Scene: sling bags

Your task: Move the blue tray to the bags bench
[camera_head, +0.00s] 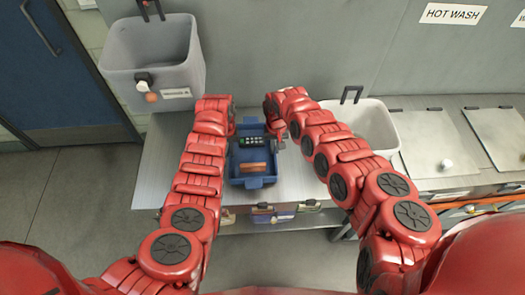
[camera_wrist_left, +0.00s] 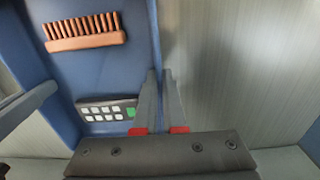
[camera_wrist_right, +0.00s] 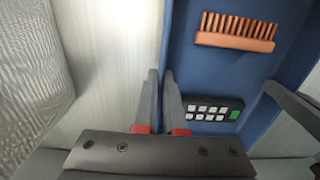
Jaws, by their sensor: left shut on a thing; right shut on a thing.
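The blue tray (camera_head: 252,181) sits at the middle of a grey metal bench in the head view, between my two arms. It holds an orange-brown brush (camera_head: 252,168) and a dark keypad-like device (camera_head: 249,141) with light buttons and one green button. My left gripper (camera_wrist_left: 162,100) is shut on the tray's left side wall. My right gripper (camera_wrist_right: 167,100) is shut on the tray's opposite side wall. In both wrist views the fingers straddle the wall edge, with the brush and the device inside. In the head view my arms partly hide the fingertips.
A grey bin (camera_head: 150,62) stands at the back left and a pale bin (camera_head: 366,125) stands right of the tray, behind my right arm. Metal lids (camera_head: 436,150) lie further right, under a "HOT WASH" sign (camera_head: 453,14). A shelf below the bench holds small items. Open floor (camera_head: 70,200) lies left.

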